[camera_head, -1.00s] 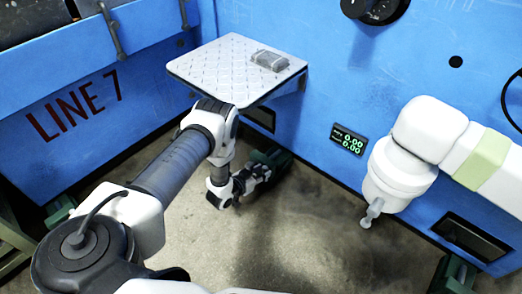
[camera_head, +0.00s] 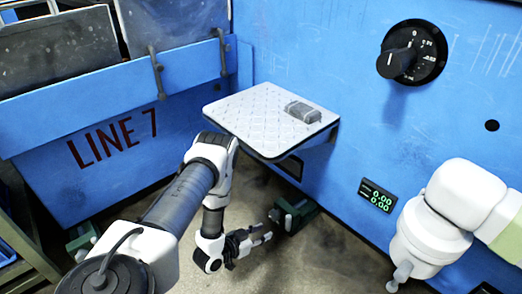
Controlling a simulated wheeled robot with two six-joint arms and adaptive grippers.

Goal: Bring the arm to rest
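My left arm (camera_head: 180,195) comes in from the lower left, with a grey sleeved link and white joints. Its elbow is beside the left edge of the metal shelf. From there the forearm hangs down. My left gripper (camera_head: 264,234) points right, low over the concrete floor and below the shelf. Its fingers look parted, with nothing seen between them. My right gripper is not in view.
A tread-plate shelf (camera_head: 250,115) with a small grey block (camera_head: 302,111) juts from the blue machine (camera_head: 350,120). The machine carries a black dial (camera_head: 411,52) and a lit display (camera_head: 377,196). A blue bin marked LINE 7 (camera_head: 110,150) stands left. A white jointed unit (camera_head: 440,225) is at right.

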